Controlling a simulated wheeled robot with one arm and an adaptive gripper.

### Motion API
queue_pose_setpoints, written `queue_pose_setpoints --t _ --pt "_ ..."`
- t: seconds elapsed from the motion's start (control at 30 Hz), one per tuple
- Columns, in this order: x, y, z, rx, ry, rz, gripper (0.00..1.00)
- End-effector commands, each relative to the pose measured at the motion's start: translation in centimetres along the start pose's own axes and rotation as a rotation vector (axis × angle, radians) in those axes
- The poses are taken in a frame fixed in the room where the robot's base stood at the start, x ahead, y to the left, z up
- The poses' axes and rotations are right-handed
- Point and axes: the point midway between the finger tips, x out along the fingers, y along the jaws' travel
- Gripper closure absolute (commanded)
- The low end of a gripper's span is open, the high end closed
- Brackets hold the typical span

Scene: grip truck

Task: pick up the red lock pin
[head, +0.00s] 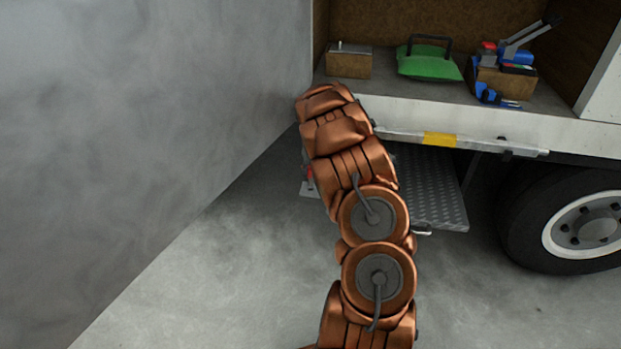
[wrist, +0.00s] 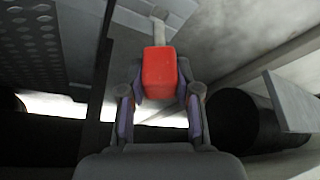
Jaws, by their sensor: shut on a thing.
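The red lock pin (wrist: 160,72) shows in the wrist view as a red block with a grey shaft reaching up and away from it. My gripper (wrist: 160,92) has one finger on each side of the red block and is shut on it. In the head view my copper arm hides the gripper and most of the pin. Only a small bit of red (head: 309,174) shows at the left edge of my arm, below the truck bed.
A grey treaded step plate (head: 435,190) hangs under the truck bed. On the bed lie a wooden box (head: 349,64), a green bag (head: 430,66) and a box of tools (head: 507,82). A wheel (head: 575,222) stands at right, a grey wall (head: 150,110) at left.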

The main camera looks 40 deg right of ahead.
Motion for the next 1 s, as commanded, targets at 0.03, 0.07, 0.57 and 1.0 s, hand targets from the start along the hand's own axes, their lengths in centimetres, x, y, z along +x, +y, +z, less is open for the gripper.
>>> queue_pose_setpoints --t 0.03,0.07,0.57,1.0 --pt "-0.9 -0.1 -0.5 -0.001 0.003 0.0 1.0" --pt "-1.3 -0.1 -0.6 -0.001 0.002 0.0 1.0" --pt "-3.0 -0.1 4.6 0.003 -0.003 -0.002 1.0" --pt "-5.9 -0.1 11.6 0.003 -0.002 -0.003 1.0"
